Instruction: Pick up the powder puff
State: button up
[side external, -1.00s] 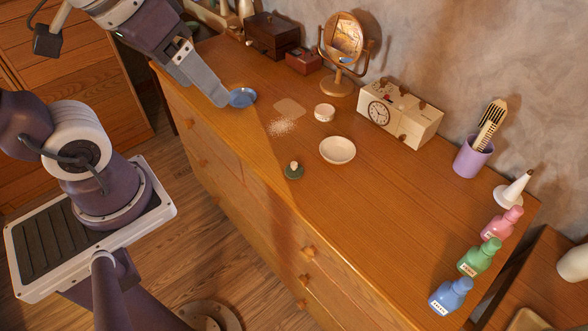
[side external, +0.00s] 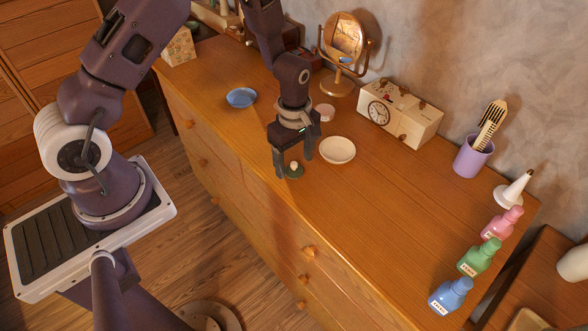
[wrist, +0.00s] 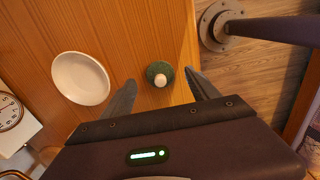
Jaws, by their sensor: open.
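The powder puff looks like a small dark green round pad with a cream knob on top. It stands on the wooden dresser top (side external: 390,190) near the front edge, in the side external view (side external: 294,174) and the wrist view (wrist: 158,69). My gripper (side external: 295,167) points down at the puff with its jaws open. In the wrist view, one fingertip is to the left of the puff and one to the right, with gaps on both sides. I cannot tell the exact height of the fingertips above the dresser.
A white dish (side external: 337,150) stands close to the right of my gripper, and a small pale pot (side external: 325,112) is behind it. A blue dish (side external: 241,97) lies to the left. A clock box (side external: 400,112) and a mirror (side external: 342,45) stand at the back.

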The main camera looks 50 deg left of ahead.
aim_at(294, 163)
jog(key=shift+f, duration=0.8)
jog(key=c, duration=1.4)
notch_tip(294, 163, up, 10)
jog(key=shift+r, duration=0.1)
jog(key=shift+c, duration=0.3)
